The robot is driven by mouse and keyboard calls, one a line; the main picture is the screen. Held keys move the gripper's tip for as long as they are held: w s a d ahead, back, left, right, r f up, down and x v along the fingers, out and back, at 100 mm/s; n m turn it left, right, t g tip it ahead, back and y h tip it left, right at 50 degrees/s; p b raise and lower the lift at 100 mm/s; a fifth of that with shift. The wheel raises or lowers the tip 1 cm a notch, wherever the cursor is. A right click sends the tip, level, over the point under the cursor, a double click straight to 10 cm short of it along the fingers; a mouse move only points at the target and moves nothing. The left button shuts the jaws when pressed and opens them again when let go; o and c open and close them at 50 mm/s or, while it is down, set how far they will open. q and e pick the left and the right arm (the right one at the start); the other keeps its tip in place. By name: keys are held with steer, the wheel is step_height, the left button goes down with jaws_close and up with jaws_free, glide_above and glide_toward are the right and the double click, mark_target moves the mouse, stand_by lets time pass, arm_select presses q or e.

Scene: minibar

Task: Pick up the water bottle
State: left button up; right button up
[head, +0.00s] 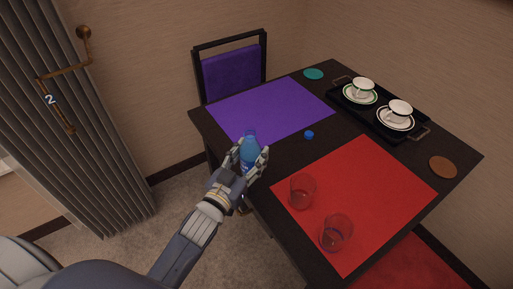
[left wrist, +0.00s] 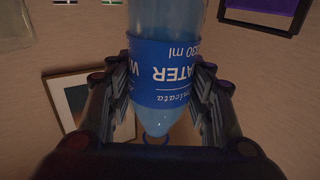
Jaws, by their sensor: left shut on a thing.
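The blue water bottle (head: 250,149) is between the fingers of my left gripper (head: 251,161), at the table's left edge in the head view. In the left wrist view the bottle (left wrist: 165,75), with its blue label, stands between the two fingers of the left gripper (left wrist: 165,100), which is shut on it. The lettering on the label appears upside down there. The fingers hide part of the bottle in the head view. I cannot tell from the frames whether its base touches anything. My right gripper is not in view.
The dark table (head: 292,156) carries a purple mat (head: 270,108), a red mat (head: 370,200) and a blue cap (head: 309,135). Two glasses (head: 302,192) stand on the red mat. A black tray (head: 378,119) holds two cups on saucers. A purple chair (head: 231,70) stands behind.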

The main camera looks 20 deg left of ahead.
mark_target(243, 159)
arm_select(q)
steer(key=s, duration=0.2)
steer(key=s+a, duration=0.1)
steer(key=s, duration=0.4)
steer(key=shift+s+a+r+b, duration=0.1)
steer(key=shift+a+r+b, duration=0.2)
steer(key=shift+r, duration=0.05)
steer(key=shift+s+a+r, duration=0.15)
steer(key=shift+s+a, duration=0.05)
steer(key=shift+s, duration=0.75)
steer(key=shift+s, duration=0.1)
